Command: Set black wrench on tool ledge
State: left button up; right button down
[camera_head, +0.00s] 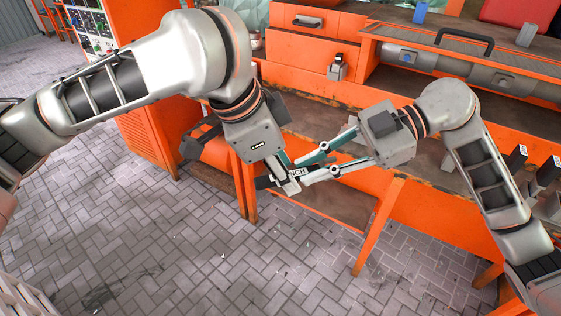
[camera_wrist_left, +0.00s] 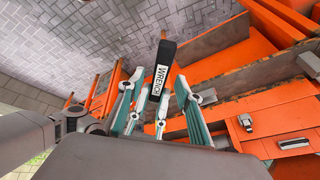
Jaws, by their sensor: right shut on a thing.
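The black wrench (camera_wrist_left: 166,54) has a white label reading WRENCH. In the left wrist view it stands out past the fingers, its lower part hidden among them. In the head view part of its label (camera_head: 297,173) shows where the two grippers meet. My right gripper (camera_head: 306,167) reaches in from the right and is shut on the wrench. My left gripper (camera_head: 283,170) points down at the same spot; in the left wrist view its teal fingers (camera_wrist_left: 158,90) look spread on either side of the wrench. I cannot tell which surface is the tool ledge.
An orange workbench (camera_head: 400,215) with a worn brown top runs behind and below the grippers. Dark labelled items (camera_head: 515,158) stand at its right. Open paved floor (camera_head: 190,260) is in front.

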pick_arm(q)
grip_shut()
pick_arm(e)
jog(key=c, duration=1.9)
grip_release()
jog(key=shift+d, duration=0.1)
